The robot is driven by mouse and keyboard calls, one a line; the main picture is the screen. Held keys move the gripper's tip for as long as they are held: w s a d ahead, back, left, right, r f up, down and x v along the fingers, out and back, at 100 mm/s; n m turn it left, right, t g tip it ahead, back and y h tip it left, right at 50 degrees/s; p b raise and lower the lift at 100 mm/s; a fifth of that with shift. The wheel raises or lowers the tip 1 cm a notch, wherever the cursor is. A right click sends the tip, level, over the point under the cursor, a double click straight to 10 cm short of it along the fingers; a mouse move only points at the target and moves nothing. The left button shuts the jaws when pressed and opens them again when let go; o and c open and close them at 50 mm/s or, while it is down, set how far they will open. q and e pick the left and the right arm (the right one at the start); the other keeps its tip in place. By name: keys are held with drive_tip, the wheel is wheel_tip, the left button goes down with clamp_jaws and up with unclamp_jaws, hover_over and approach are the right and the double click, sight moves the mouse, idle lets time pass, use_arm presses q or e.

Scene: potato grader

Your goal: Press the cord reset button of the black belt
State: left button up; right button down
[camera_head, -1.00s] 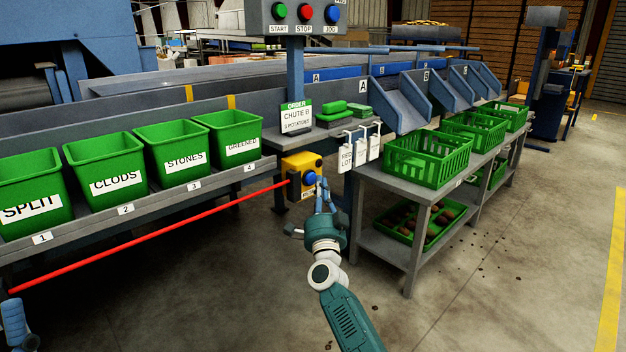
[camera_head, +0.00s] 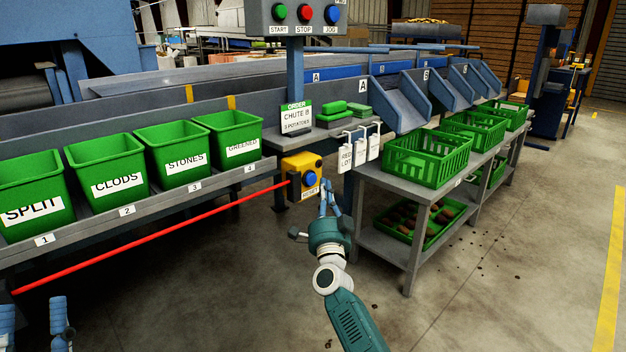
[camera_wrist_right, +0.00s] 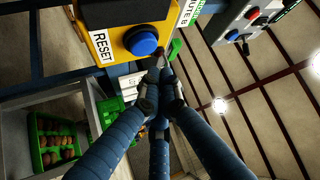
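The cord reset button is a blue round button (camera_head: 310,179) on a yellow box (camera_head: 293,162), with a RESET label below it. A red cord (camera_head: 150,233) runs from the box to the lower left. In the right wrist view the button (camera_wrist_right: 142,40) and the RESET label (camera_wrist_right: 102,47) are close and plain. My right gripper (camera_head: 327,186) is shut and empty, its fingertips just right of and below the button in the head view. In the wrist view its joined tips (camera_wrist_right: 157,78) appear apart from the button. My left gripper (camera_head: 34,310) shows only its spread fingers at the lower left.
A grey table (camera_head: 385,185) with green crates stands right of the box. White tags (camera_head: 360,151) hang near the box. Green bins (camera_head: 118,165) line the shelf at left. A START/STOP/JOG panel (camera_head: 303,20) is above. The floor in front is open.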

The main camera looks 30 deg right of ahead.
use_arm(q)
drive_tip(key=w+f+g+y+p, duration=0.2)
drive_tip(key=w+f+g, duration=0.3)
drive_tip(key=f, duration=0.4)
drive_tip(key=shift+w+d+f+g, duration=0.3)
drive_tip(key=shift+w+f+g, duration=0.1)
drive_tip(key=shift+w, duration=0.45)
use_arm(e)
drive_tip(key=shift+s+d, duration=0.25)
drive_tip(key=shift+s, duration=0.65)
drive_tip(key=shift+s+d, duration=0.2)
drive_tip(key=shift+s, duration=0.65)
use_arm(q)
drive_tip(key=shift+r, duration=0.1)
